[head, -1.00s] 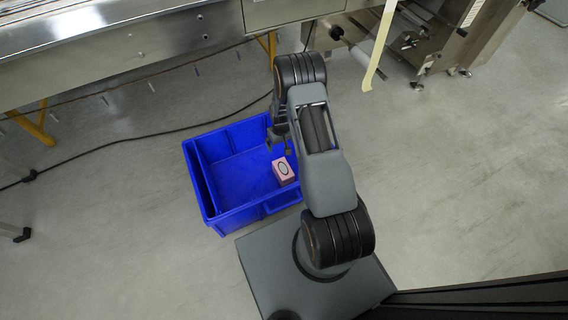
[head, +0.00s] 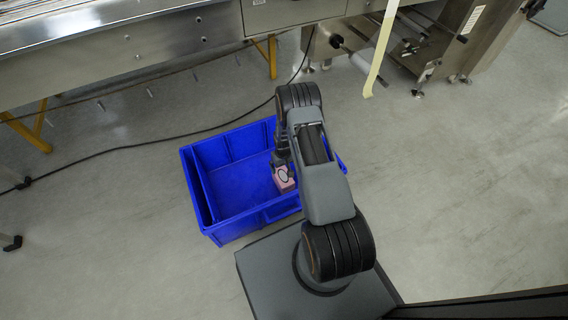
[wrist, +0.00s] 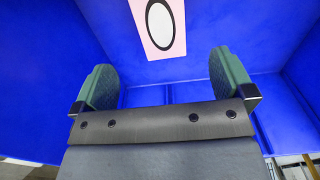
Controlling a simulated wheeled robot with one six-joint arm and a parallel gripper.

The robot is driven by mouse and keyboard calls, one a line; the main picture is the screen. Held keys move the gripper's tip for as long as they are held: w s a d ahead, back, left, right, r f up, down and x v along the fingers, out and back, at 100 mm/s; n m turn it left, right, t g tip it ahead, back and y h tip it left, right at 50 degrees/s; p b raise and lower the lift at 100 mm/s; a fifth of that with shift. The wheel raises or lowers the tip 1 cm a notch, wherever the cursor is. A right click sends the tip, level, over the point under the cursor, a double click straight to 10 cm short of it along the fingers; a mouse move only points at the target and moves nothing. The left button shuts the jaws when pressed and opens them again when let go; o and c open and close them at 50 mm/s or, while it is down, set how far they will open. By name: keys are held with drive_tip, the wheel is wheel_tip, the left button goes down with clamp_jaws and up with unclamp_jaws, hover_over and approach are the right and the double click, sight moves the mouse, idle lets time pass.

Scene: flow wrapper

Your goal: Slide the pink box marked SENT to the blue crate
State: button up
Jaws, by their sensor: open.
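The pink box (head: 285,183), with a black-ringed white oval on its face, is inside the blue crate (head: 207,212), toward the right side. No lettering is legible on it. In the wrist view the box (wrist: 150,43) shows at the top, beyond my fingertips and between their lines. The crate's blue walls (wrist: 55,60) fill most of that view. My gripper (wrist: 163,75) is open, its two green-padded fingers wide apart with nothing between them. In the head view my gripper (head: 282,161) is over the crate, close to the box and hiding part of it.
A steel machine (head: 120,55) with yellow legs runs along the back. A steel stand (head: 435,45) with a hanging pale strip (head: 378,60) is at the upper right. A black cable (head: 120,142) lies on the floor behind the crate. The floor at the right is clear.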

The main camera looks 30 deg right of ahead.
sight(284, 177)
wheel_tip(284, 177, down, 12)
drive_tip(key=b, duration=0.4)
drive_tip(key=shift+b, duration=0.3)
drive_tip(key=c, duration=1)
drive_tip(key=shift+w+a+b, duration=0.35)
drive_tip(key=shift+w+a, duration=0.3)
drive_tip(key=shift+a, duration=0.85)
drive_tip(key=shift+w+a+b, duration=0.4)
drive_tip(key=shift+w+a, duration=0.3)
drive_tip(key=shift+a, duration=0.8)
drive_tip(key=shift+w+a+b, duration=0.35)
drive_tip(key=shift+w+a, duration=0.3)
drive_tip(key=shift+a, duration=0.85)
drive_tip(key=o, duration=1)
wheel_tip(284, 177, up, 14)
drive_tip(key=p, duration=0.6)
